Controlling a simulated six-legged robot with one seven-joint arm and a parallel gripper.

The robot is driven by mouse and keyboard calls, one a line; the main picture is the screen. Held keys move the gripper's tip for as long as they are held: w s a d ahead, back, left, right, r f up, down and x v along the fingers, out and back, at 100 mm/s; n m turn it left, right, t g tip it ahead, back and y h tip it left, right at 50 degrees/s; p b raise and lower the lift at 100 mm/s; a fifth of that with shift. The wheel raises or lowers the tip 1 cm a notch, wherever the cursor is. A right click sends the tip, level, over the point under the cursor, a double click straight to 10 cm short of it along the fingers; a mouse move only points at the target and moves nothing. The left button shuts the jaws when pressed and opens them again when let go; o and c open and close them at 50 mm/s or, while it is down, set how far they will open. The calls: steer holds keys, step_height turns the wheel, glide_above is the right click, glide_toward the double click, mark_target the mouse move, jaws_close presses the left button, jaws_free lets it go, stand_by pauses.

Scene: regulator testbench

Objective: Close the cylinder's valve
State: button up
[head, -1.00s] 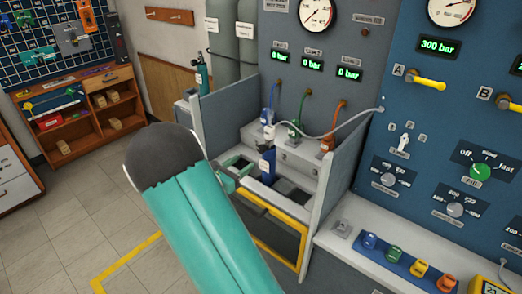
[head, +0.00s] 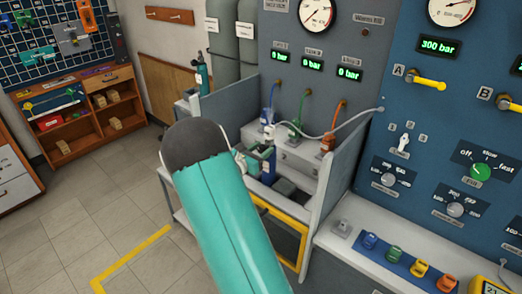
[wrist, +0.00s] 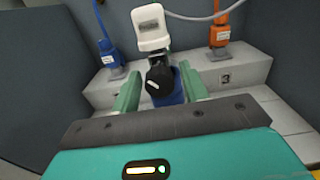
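A blue cylinder (head: 262,162) stands in the bench bay, partly hidden by my arm and gripper in the head view. In the wrist view, its black round valve knob (wrist: 158,80) faces me, with a white fitting (wrist: 150,27) behind it and a little blue body (wrist: 172,99) below. My gripper (wrist: 160,74) is open. Its two green fingers stand to the left and right of the knob, with visible gaps on both sides. The gripper holds nothing. The head view shows only part of it (head: 242,164) beside the cylinder.
Grey side walls (head: 345,165) enclose the bay, and a yellow-framed front door (head: 285,230) is below. Blue (wrist: 107,50) and orange (wrist: 219,35) hose connectors stand on the ledge behind. A grey hose (head: 350,124) crosses above. The bay displays (head: 312,65) read 0 bar.

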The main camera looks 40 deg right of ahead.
steer(key=c, duration=0.7)
steer(key=shift+m, duration=0.4)
steer(key=m, duration=0.3)
steer(key=shift+a, duration=0.1)
steer(key=shift+m, duration=2)
steer(key=o, duration=1)
steer(key=shift+c, duration=0.2)
